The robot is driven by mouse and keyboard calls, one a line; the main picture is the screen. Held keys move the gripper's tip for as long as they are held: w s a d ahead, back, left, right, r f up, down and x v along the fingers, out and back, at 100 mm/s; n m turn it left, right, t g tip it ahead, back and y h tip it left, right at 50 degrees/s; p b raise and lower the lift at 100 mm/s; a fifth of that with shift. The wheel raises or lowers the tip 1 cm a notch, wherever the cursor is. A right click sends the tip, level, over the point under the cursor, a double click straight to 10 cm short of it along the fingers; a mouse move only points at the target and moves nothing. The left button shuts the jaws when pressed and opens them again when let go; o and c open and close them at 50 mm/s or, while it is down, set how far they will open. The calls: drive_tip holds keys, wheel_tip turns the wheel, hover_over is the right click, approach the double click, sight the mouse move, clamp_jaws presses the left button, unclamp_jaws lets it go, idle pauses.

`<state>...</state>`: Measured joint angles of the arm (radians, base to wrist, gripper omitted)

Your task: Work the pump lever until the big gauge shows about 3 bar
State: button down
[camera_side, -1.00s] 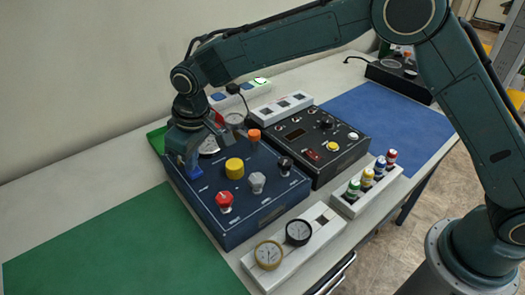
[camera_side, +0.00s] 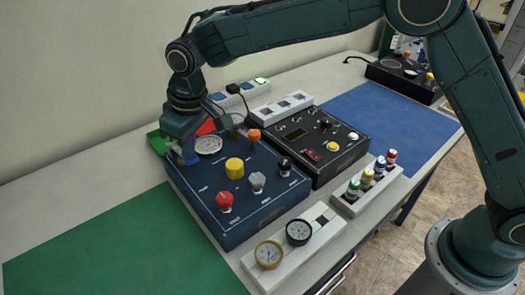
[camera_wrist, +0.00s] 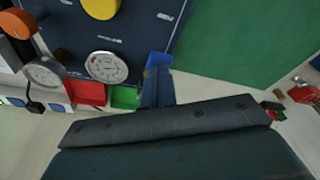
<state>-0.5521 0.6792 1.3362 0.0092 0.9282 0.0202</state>
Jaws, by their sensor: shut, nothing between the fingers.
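The big gauge (camera_side: 208,144) has a white round dial and sits at the back left corner of the dark blue panel (camera_side: 235,215). It also shows in the wrist view (camera_wrist: 106,67); its needle is too small to read. My gripper (camera_side: 189,158) is shut and empty, pointing down at the panel's back left edge, beside the gauge. In the wrist view my gripper (camera_wrist: 157,72) reaches toward the panel edge, with a bright blue piece at its tip. I cannot tell whether this piece is a fingertip or the lever's grip. No other pump lever is clearly visible.
A yellow knob (camera_side: 234,168), a red knob (camera_side: 225,201), a grey knob (camera_side: 257,182) and an orange knob (camera_side: 254,135) stand up from the panel. A black control box (camera_side: 318,145) is to the right. The green mat (camera_side: 100,250) at the front left is clear.

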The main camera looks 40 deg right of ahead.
drive_tip(key=shift+f, duration=0.2)
idle(0.4)
drive_tip(key=shift+f, duration=1.7)
drive_tip(key=shift+r, duration=1.9)
drive_tip(key=shift+f, duration=1.95)
drive_tip(key=shift+r, duration=1.95)
drive_tip(key=shift+f, duration=0.1)
